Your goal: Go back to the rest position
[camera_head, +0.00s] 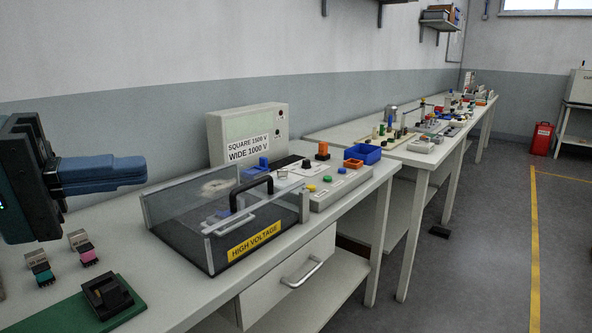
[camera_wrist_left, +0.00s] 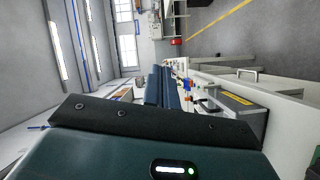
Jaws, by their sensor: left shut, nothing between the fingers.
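My left gripper (camera_head: 140,170) comes in from the left in the head view, its blue fingers together and empty. It is above the near-left end of the workbench (camera_head: 150,308), apart from everything on it. The fingers also show in the left wrist view (camera_wrist_left: 163,88), pointing along the row of benches. My right gripper is in neither view. A clear-walled box with a HIGH VOLTAGE label (camera_head: 252,243) stands on the bench to the right of my left gripper, with a black handle (camera_head: 250,192) on its lid.
Two small connectors, one teal (camera_head: 40,267) and one pink (camera_head: 84,247), stand on the bench near a black fixture (camera_head: 106,294) on a green board. A tester (camera_head: 247,135) stands behind the clear box. A blue bin (camera_head: 362,153) is farther right.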

